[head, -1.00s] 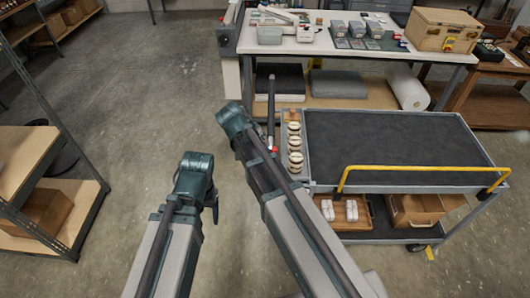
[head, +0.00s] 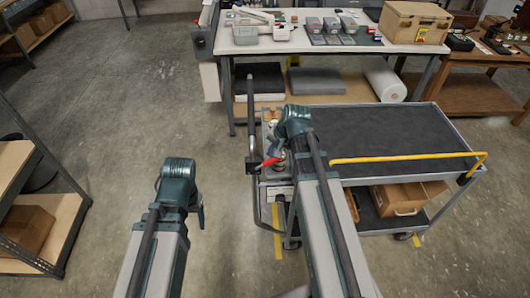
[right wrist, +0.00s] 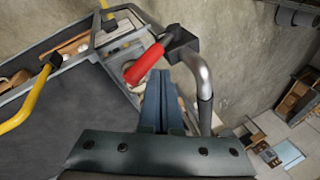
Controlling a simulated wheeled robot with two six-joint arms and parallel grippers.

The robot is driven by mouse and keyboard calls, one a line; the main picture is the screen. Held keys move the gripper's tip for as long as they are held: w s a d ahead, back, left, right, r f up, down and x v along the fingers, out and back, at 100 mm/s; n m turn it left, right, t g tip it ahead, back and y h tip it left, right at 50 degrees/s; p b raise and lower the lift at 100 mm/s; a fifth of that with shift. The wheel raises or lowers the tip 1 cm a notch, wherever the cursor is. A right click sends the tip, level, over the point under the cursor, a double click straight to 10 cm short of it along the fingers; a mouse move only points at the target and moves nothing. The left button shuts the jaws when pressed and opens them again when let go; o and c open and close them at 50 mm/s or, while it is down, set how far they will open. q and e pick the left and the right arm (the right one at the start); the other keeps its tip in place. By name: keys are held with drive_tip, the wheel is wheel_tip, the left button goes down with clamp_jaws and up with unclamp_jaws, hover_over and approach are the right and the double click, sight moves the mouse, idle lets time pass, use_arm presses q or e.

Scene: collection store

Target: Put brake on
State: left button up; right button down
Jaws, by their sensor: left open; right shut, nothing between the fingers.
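The cart (head: 395,140) has a dark mat top and a grey tube handle (head: 251,110) at its left end. A red brake lever (head: 268,163) sits on a black clamp on that tube. In the right wrist view the red lever (right wrist: 145,63) slants down left from the clamp (right wrist: 180,45). My right gripper (right wrist: 165,82) is shut and empty, its fingertips close beside the lever; I cannot tell whether they touch. In the head view its fingers are mostly hidden behind my wrist. My left gripper (head: 198,208) is open and empty over the floor, left of the cart.
A yellow rail (head: 400,159) runs along the cart's near right side. A cardboard box (head: 408,195) sits on its lower shelf. A workbench (head: 300,40) with several items stands behind the cart. A shelf rack (head: 70,215) is at the left. The floor between is clear.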

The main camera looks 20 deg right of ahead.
drive_tip(key=shift+s+d+f, duration=0.15)
drive_tip(key=shift+d+f, duration=0.2)
drive_tip(key=shift+d, duration=0.1)
use_arm(q)
drive_tip(key=shift+f, duration=0.45)
drive_tip(key=shift+a+b, duration=0.1)
drive_tip(key=shift+b, duration=0.25)
use_arm(e)
drive_tip(key=shift+s+d+f, duration=0.1)
drive_tip(key=shift+s+d, duration=0.05)
use_arm(q)
drive_tip(key=shift+r, duration=0.1)
use_arm(e)
drive_tip(key=shift+r+p, duration=0.35)
drive_tip(key=shift+p, duration=0.05)
drive_tip(key=r+p, duration=0.1)
drive_tip(key=w+a+r+p, duration=0.1)
drive_tip(key=a+r+p, duration=0.1)
drive_tip(key=r+p, duration=0.1)
drive_tip(key=shift+w, duration=0.2)
use_arm(q)
wheel_tip(320, 180, up, 12)
drive_tip(key=a+p, duration=0.1)
drive_tip(key=p, duration=0.6)
drive_tip(key=shift+w+p, duration=0.2)
drive_tip(key=shift+p, duration=0.1)
use_arm(e)
drive_tip(key=d+v, duration=0.1)
drive_tip(key=v, duration=0.7)
drive_tip(key=shift+s, duration=0.4)
